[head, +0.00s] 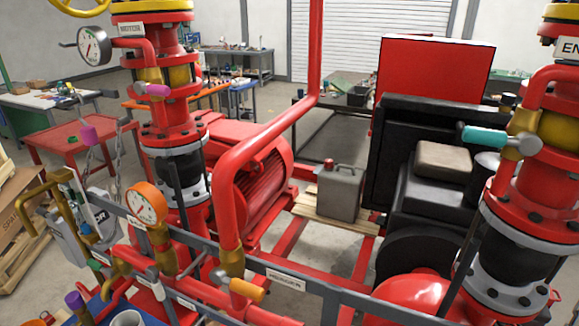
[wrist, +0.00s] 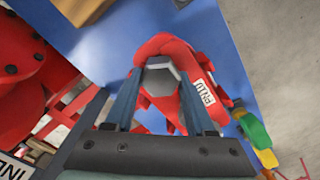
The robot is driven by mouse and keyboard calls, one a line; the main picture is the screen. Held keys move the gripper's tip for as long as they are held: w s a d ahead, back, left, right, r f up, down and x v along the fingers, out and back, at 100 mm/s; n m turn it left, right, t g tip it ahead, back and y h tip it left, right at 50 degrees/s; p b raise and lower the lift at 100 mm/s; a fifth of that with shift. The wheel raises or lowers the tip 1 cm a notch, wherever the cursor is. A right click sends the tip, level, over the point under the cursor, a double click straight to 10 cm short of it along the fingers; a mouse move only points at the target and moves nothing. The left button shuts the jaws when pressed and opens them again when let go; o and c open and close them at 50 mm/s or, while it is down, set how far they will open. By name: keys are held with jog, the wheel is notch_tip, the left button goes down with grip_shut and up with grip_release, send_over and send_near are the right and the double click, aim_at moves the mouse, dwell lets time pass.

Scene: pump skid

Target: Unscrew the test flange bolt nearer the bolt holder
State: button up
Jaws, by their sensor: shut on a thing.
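In the wrist view, my gripper (wrist: 161,82) has its two grey-blue fingers on either side of a grey hexagonal bolt head (wrist: 163,66), shut on it. The bolt's shank is hidden, so I cannot tell how far it is threaded in. Just beyond the bolt head is a red body (wrist: 207,70) with a white label, which seems to be the test flange; its far side and any other bolt are not clear. I cannot make out the bolt holder for certain. My gripper does not show in the head view.
A blue surface (wrist: 120,35) lies below, with a brown block (wrist: 82,8) at its far edge. A green and yellow fitting (wrist: 255,131) is to the right. Red pump parts (wrist: 20,70) crowd the left. In the head view, red pipes and a grey rail (head: 345,295) cross the front.

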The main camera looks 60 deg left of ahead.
grip_shut()
jog(key=n+p, duration=0.1)
jog(key=n, duration=0.1)
jog(key=shift+r+n, duration=0.15)
jog(key=shift+n, duration=0.25)
jog(key=n+p, duration=0.2)
jog(key=n, duration=0.3)
jog(key=n+p, duration=0.1)
jog(key=n, duration=0.4)
jog(key=shift+n, duration=1)
jog(key=o, duration=1)
grip_release()
jog(key=shift+c, duration=0.2)
